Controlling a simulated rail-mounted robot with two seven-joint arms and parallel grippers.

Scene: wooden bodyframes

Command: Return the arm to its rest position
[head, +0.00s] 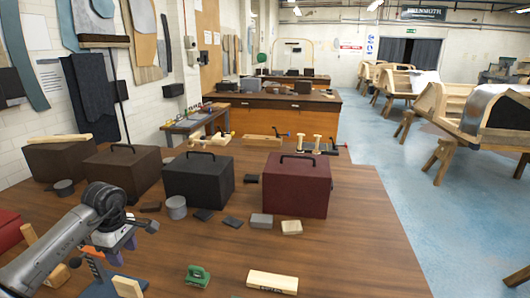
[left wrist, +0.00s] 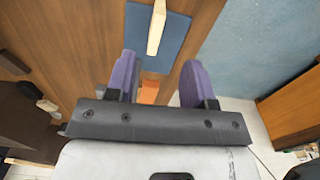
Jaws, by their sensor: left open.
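My left arm (head: 60,245) reaches in from the left over the near left of the wooden table. Its gripper (head: 117,242) hangs with purple fingers above a blue-based stand (head: 101,289). In the left wrist view the gripper (left wrist: 160,82) has its two purple fingers spread apart, with no object clamped. An orange part (left wrist: 149,92) shows between the fingers, farther off. A blue plate (left wrist: 175,42) with a pale wooden piece (left wrist: 157,27) lies beyond the fingertips. My right gripper is not in view.
A dark red toolbox (head: 298,188), a black toolbox (head: 198,181) and brown toolboxes (head: 122,172) stand across the table. The table's right front is clear.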

